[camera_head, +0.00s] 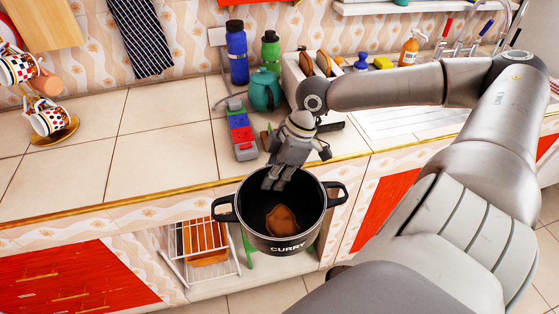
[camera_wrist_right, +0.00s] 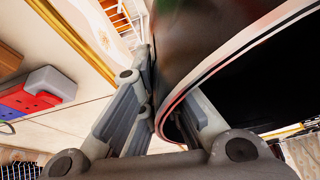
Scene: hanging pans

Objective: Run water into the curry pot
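The black curry pot (camera_head: 285,248), with two side handles and "CURRY" on its front, is upright in front of the counter's edge. A brown-orange piece (camera_head: 283,219) lies inside it. My right gripper (camera_head: 276,181) is at the pot's far rim. In the right wrist view, the fingers of my right gripper (camera_wrist_right: 165,112) straddle the rim of the pot (camera_wrist_right: 198,40), one outside and one inside, closed on its wall. My left gripper is not in view.
Behind the pot are a red-and-blue socket strip (camera_head: 241,132), a teal teapot (camera_head: 264,92) and two bottles. A ribbed drainboard (camera_head: 385,122) lies right. A wire rack (camera_head: 203,240) sits below the counter, left of the pot.

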